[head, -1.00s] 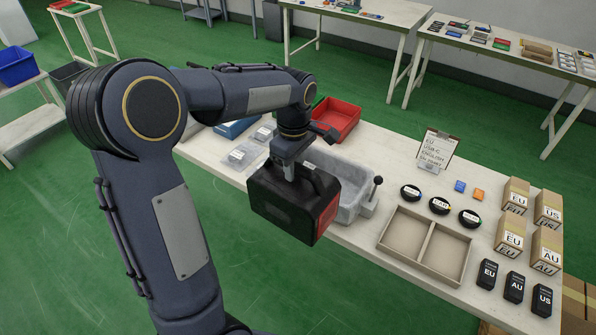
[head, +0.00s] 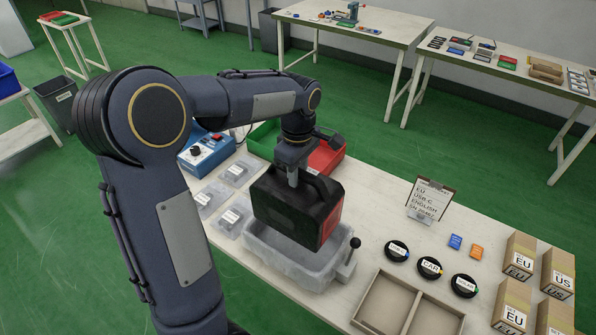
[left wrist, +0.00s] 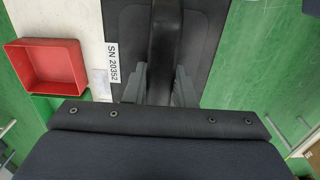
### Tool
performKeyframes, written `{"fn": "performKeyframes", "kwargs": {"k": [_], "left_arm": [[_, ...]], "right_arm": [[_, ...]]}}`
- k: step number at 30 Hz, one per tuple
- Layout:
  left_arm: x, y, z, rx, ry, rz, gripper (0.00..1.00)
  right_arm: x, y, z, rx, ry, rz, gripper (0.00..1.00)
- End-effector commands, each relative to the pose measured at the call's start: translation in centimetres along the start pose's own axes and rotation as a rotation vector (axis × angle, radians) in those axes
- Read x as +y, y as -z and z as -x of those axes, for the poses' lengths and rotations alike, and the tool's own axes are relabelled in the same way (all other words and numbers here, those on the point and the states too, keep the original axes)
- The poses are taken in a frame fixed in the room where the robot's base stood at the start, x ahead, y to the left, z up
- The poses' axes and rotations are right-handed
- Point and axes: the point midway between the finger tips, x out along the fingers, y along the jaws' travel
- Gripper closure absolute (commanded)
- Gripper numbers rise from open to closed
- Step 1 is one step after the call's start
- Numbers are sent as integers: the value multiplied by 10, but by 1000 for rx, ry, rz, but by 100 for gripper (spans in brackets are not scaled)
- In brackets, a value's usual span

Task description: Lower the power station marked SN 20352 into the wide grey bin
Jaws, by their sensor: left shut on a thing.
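The power station (head: 287,210) is a black box with a red end panel and a top handle. It hangs upright above the wide grey bin (head: 283,263), and its body hides part of the bin's inside. In the left wrist view the power station (left wrist: 130,40) shows a white label reading SN 20352 beside its dark handle. My left gripper (head: 292,178) is shut on the handle from above; its fingers (left wrist: 158,90) sit on both sides of the handle in the left wrist view. My right gripper is not in view.
A lever (head: 353,250) stands at the bin's right end. A divided tray (head: 403,310), black cable coils (head: 430,268) and boxes (head: 520,258) lie to the right. A red tray (head: 325,158) and a blue device (head: 205,154) stand behind. A clipboard (head: 428,198) stands on the table.

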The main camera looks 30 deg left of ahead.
Motion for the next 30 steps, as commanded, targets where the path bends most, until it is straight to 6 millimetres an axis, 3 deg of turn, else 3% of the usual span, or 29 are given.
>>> {"fn": "performKeyframes", "kwargs": {"k": [8, 30], "left_arm": [[1, 0, -11, 0, -8, 0, 100], [1, 0, -85, 0, -8, 0, 100]], "right_arm": [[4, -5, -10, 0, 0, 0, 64], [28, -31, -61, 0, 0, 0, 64]]}}
